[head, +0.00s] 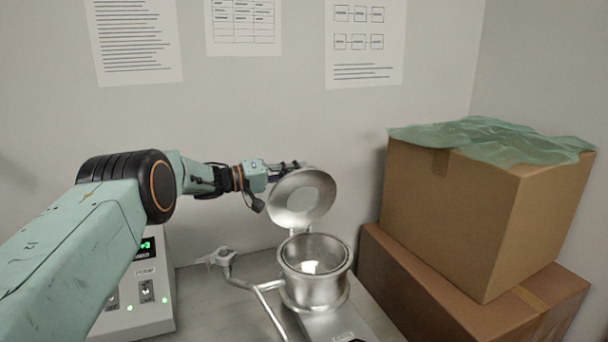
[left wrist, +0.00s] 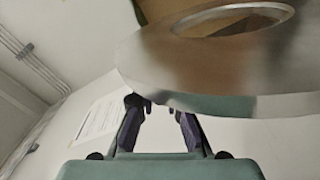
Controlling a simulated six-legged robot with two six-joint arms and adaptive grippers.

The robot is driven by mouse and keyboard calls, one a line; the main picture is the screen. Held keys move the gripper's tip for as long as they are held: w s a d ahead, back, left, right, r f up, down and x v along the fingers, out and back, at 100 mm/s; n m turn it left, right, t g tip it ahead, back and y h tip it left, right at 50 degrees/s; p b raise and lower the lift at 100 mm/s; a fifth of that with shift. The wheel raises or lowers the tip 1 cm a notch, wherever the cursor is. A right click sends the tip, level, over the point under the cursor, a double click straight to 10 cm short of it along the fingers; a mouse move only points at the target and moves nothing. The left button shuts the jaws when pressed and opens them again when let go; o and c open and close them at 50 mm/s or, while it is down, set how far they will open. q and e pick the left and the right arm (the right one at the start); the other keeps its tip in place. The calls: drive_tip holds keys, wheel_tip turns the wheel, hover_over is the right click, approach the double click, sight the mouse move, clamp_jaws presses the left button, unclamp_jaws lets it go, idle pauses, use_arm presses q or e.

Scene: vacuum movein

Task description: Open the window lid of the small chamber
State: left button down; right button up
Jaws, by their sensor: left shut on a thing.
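The small metal chamber (head: 318,285) stands on the bench, its round mouth uncovered and a bright spot inside. Its round metal window lid (head: 282,206) is raised and tilted up behind the mouth, with the pale window in its middle. My left gripper (head: 293,165) is at the lid's upper left rim and is shut on the lid. In the left wrist view the lid (left wrist: 215,75) fills the upper right, its near edge at the fingertips (left wrist: 160,106). The exact contact is hidden by the lid. My right gripper is not in view.
A control box (head: 150,310) with a green display stands at left, partly behind my left arm. A metal pipe (head: 262,294) runs beside the chamber. Two stacked cardboard boxes (head: 460,215) stand close on the right, with green plastic film (head: 490,140) on top. The wall is close behind.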

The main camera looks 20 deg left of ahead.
use_arm(q)
drive_tip(key=shift+w+a, duration=0.45)
drive_tip(key=shift+a, duration=0.05)
drive_tip(key=shift+s+d, duration=0.1)
drive_tip(key=c, duration=1.4)
unclamp_jaws()
drive_tip(key=shift+v, duration=6.05)
